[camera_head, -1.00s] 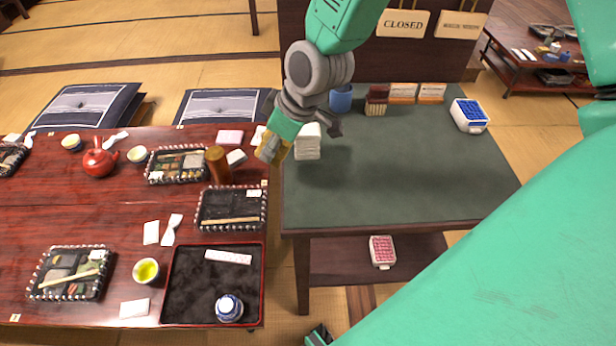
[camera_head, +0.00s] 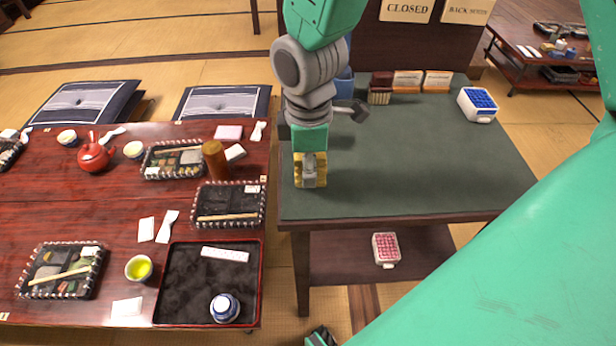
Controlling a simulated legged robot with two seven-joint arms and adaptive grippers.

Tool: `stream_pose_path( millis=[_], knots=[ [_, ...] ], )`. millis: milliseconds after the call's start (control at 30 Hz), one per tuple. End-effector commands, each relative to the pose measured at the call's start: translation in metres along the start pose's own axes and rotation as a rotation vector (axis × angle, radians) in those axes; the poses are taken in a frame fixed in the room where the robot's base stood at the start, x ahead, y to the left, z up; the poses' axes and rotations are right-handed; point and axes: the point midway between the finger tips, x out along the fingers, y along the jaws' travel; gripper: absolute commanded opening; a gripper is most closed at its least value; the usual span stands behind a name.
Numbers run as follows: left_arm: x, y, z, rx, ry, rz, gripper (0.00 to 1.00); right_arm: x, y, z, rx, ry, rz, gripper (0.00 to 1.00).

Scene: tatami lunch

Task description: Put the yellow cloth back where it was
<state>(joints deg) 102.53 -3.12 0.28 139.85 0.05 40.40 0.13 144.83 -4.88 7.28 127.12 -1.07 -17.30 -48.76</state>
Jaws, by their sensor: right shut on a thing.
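My right gripper (camera_head: 311,180) points down, shut on the yellow cloth (camera_head: 299,168). Yellow folds show on both sides of the grey fingers. The gripper and cloth are over the left front part of the green-topped table (camera_head: 425,178). I cannot tell whether the cloth touches the tabletop.
A blue cup (camera_head: 345,84) is partly behind my right arm. Small boxes (camera_head: 407,81) and a white-and-blue container (camera_head: 478,104) stand farther back. The green top's middle is clear. The red table (camera_head: 110,215) at left holds trays, a red teapot (camera_head: 93,156) and a brown cylinder (camera_head: 214,158).

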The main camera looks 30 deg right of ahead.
Motion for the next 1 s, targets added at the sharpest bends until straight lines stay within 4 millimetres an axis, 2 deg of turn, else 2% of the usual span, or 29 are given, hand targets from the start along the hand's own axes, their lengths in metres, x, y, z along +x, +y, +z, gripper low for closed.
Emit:
stream_pose_path(
  millis=[33, 133, 167, 333, 367, 400, 433, 767, 867, 1000],
  knots=[
    [0.005, 0.000, 0.000, 0.000, 0.000, 0.000, 0.26, 0.011, 0.000, 0.000, 0.000, -0.002, -0.003, 0.04],
    [0.009, 0.000, 0.001, 0.000, 0.000, 0.000, 0.26, 0.025, 0.000, 0.000, -0.001, -0.001, -0.002, 0.04],
    [0.009, 0.000, 0.001, 0.000, 0.000, 0.000, 0.26, 0.026, 0.000, 0.000, -0.001, -0.001, -0.001, 0.01],
    [0.008, 0.000, 0.001, 0.000, 0.000, 0.000, 0.26, 0.026, 0.000, -0.001, -0.001, 0.000, -0.002, 0.00],
    [0.008, 0.000, 0.001, 0.000, 0.000, 0.000, 0.26, 0.026, 0.000, -0.001, -0.001, -0.001, -0.002, 0.34],
    [0.008, 0.000, 0.001, 0.000, 0.000, 0.000, 0.26, 0.026, 0.000, -0.001, -0.001, -0.001, -0.002, 0.48],
    [0.008, 0.000, 0.001, 0.000, 0.000, 0.000, 0.26, 0.026, 0.000, -0.001, -0.001, -0.001, -0.003, 0.51],
    [0.007, 0.000, 0.000, 0.000, 0.000, 0.000, 0.26, 0.023, 0.000, 0.000, 0.000, 0.000, 0.000, 0.51],
    [0.004, 0.000, 0.000, 0.000, 0.000, 0.000, 0.26, 0.013, 0.001, -0.001, 0.000, 0.002, 0.001, 0.51],
    [-0.006, 0.000, 0.000, 0.000, 0.000, 0.000, 0.26, -0.014, 0.001, -0.001, 0.001, 0.003, 0.003, 0.51]
  ],
)
